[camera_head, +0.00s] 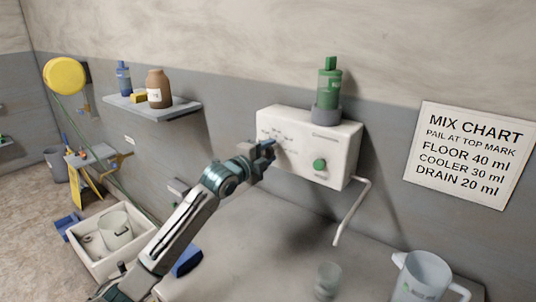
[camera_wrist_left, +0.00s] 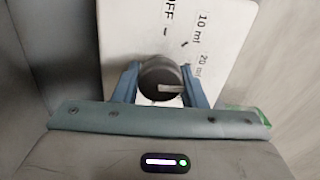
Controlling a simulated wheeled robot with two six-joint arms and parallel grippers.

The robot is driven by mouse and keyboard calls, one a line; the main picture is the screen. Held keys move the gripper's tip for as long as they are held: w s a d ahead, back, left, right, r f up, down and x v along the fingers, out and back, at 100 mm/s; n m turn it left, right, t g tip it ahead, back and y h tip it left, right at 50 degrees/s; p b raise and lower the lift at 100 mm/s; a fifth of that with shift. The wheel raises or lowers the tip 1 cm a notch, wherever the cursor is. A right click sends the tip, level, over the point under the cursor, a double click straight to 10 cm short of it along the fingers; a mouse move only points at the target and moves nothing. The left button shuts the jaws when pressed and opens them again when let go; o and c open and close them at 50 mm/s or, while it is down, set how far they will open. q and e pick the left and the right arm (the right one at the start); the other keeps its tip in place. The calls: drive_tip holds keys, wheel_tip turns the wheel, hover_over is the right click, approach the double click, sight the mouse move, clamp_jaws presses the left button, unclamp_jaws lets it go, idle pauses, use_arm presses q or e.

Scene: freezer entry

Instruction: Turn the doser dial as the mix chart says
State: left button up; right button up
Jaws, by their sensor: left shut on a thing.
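The white doser box (camera_head: 330,150) is on the wall, with a green bottle (camera_head: 329,80) on top and a green button (camera_head: 320,165) on its front. My left gripper (camera_head: 266,148) is at the left part of its front, covering the dial in the head view. In the left wrist view its fingers (camera_wrist_left: 162,86) are shut on the dark round dial (camera_wrist_left: 158,76). The dial's white mark points right, a little below the "20 ml" label; "10 ml" and "OFF" show above. Further labels are hidden. The mix chart (camera_head: 468,158) reads floor 40 ml, cooler 30 ml, drain 20 ml.
A bent spout (camera_head: 350,211) hangs from the box. A clear cup (camera_head: 327,281) and a measuring jug (camera_head: 425,279) stand on the counter (camera_head: 262,240) below. A shelf (camera_head: 165,110) with bottles is at left. A white sink (camera_head: 82,262) with a pail (camera_head: 115,229) is lower left.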

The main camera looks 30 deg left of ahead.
use_arm(q)
drive_tip(key=shift+f+m, duration=0.1)
drive_tip(key=shift+m, duration=0.2)
idle(0.4)
drive_tip(key=o, duration=1)
drive_tip(key=shift+s+b, duration=0.35)
drive_tip(key=shift+s, duration=0.25)
drive_tip(key=shift+s+a+b, duration=0.2)
drive_tip(key=shift+s+b, duration=0.95)
drive_tip(key=shift+s, duration=1.25)
drive_tip(key=shift+s+a+b, duration=0.15)
drive_tip(key=shift+s+b, duration=1)
drive_tip(key=shift+s, duration=1.25)
